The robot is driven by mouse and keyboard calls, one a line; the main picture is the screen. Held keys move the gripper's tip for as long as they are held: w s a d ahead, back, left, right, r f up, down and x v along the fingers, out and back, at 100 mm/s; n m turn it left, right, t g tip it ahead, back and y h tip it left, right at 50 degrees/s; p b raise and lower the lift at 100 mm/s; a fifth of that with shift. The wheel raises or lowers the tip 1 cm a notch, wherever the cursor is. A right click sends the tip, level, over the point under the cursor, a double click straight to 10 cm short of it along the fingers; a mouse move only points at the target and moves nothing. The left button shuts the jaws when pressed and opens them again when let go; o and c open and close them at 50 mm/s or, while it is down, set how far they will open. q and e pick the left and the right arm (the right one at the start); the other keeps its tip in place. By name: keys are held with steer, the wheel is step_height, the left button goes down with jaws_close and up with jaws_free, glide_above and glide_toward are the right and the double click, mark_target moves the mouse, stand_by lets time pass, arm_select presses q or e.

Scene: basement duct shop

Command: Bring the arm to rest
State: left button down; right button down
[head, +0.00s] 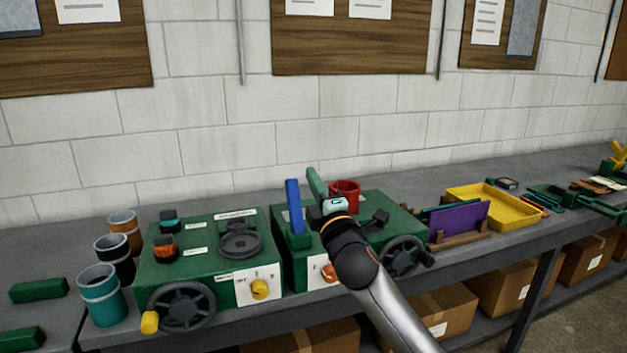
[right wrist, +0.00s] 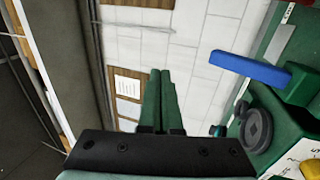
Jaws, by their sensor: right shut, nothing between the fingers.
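My right arm comes in from the lower right in the head view. My right gripper (head: 312,173) is above the right green machine (head: 376,203), its green fingers pointing up and slightly left. In the right wrist view the two fingers (right wrist: 161,75) lie together, shut and empty. A blue lever (head: 293,206) stands upright just left of the gripper, apart from it; it also shows in the right wrist view (right wrist: 247,68). My arm hides part of the right machine's front. My left gripper is not in view.
The left green machine (head: 155,270) carries a dark handwheel (head: 181,307) and a yellow knob (head: 260,289). Several cups, including a teal one (head: 101,300), stand left of it. A red cup (head: 345,190) is behind my gripper. A yellow tray (head: 520,222) lies right, beside a purple panel (head: 460,223).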

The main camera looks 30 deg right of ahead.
steer(key=shift+f, duration=0.15)
stand_by(0.3)
steer(key=s+a+f+m+g+y, duration=0.1)
steer(key=s+a+f+g, duration=0.15)
steer(key=f, duration=0.65)
steer(key=s+a+f+m+g+y, duration=0.1)
steer(key=s+a+f+m+y, duration=0.15)
steer(key=f, duration=0.65)
steer(key=s+a+f+m+g+y, duration=0.1)
steer(key=s+a+f+g, duration=0.15)
steer(key=f, duration=0.65)
steer(key=s+a+f+m+g+y, duration=0.1)
steer(key=s+a+f+m, duration=0.3)
steer(key=s+f, duration=0.7)
steer(key=s+a+f+m+g+y, duration=0.1)
steer(key=s+a+f+m+g, duration=0.3)
steer(key=s+f, duration=0.6)
steer(key=s+a+m, duration=0.1)
steer(key=s+a, duration=0.1)
steer(key=shift+s+a+f+g+y, duration=0.3)
steer(key=shift+s+a+f+y, duration=0.05)
steer(key=shift+f, duration=0.05)
